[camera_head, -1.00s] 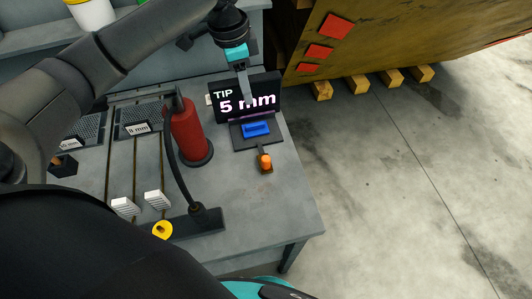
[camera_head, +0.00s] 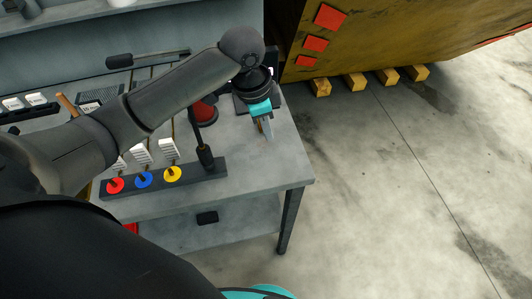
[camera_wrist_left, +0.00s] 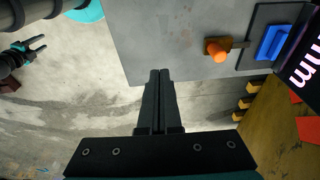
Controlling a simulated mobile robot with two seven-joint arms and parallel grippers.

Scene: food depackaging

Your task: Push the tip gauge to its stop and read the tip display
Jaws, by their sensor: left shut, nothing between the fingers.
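My left gripper (camera_head: 267,137) is shut and empty, pointing down at the workbench's right end. In the left wrist view its closed fingers (camera_wrist_left: 159,73) are apart from the tip gauge's orange knob (camera_wrist_left: 218,52), which lies to their right. The blue block (camera_wrist_left: 272,43) sits on a dark base beyond the knob. The tip display (camera_wrist_left: 303,68) is at the right edge; only part of its pink "mm" shows, and the number is out of frame. In the head view my arm hides the knob and nearly all of the display. My right gripper (camera_wrist_left: 40,45) appears far left with fingers apart.
The workbench (camera_head: 255,175) carries a red cylinder (camera_head: 205,112), mostly behind my arm. A dark rail holds red (camera_head: 115,185), blue (camera_head: 143,180) and yellow (camera_head: 172,174) knobs beside an upright black handle (camera_head: 205,155). Open floor lies right of the bench.

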